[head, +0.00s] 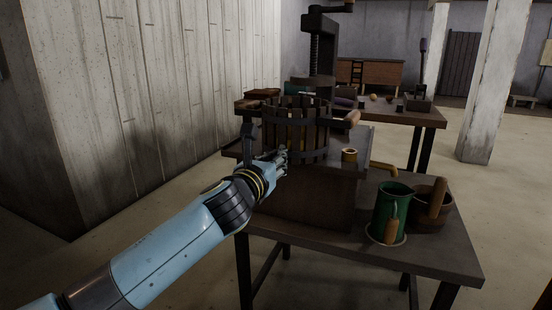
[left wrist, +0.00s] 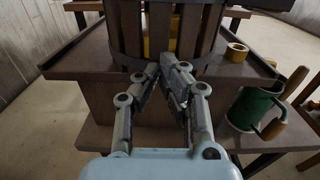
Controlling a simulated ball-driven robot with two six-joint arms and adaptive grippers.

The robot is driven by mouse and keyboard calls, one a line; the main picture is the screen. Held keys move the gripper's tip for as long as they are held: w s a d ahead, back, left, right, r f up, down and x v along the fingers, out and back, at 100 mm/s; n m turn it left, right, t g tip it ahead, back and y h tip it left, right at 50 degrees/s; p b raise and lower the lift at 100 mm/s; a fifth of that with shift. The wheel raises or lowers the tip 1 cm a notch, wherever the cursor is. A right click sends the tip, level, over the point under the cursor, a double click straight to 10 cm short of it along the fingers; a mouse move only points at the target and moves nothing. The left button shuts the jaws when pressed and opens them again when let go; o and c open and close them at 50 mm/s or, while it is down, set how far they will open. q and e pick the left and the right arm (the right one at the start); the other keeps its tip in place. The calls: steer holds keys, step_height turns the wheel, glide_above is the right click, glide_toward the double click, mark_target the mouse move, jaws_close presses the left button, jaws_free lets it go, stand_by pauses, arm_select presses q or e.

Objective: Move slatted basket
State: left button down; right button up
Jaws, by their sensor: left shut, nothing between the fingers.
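The slatted basket (head: 296,130) is a round tub of dark upright slats with dark bands, with something yellow showing between the slats. It stands on a raised wooden box (head: 305,198) on the table. It also shows at the top of the left wrist view (left wrist: 172,32). My left gripper (head: 283,156) is at the basket's near lower side, its fingertips (left wrist: 168,62) together in front of the slats with nothing between them. Whether the fingertips touch the basket I cannot tell. My right gripper is not in view.
A green jug (head: 391,208) and a brown bowl with a wooden handle (head: 431,209) stand at the table's right. A yellow ring-like roll (head: 349,155) lies right of the basket. A dark screw press (head: 318,50) rises behind. A pale wall (head: 160,80) stands left; open floor lies right.

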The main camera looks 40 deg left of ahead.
arm_select(q)
steer(key=x, duration=1.1)
steer(key=shift+w+r, duration=0.1)
steer(key=shift+w, duration=0.3)
steer(key=shift+s+a, duration=0.1)
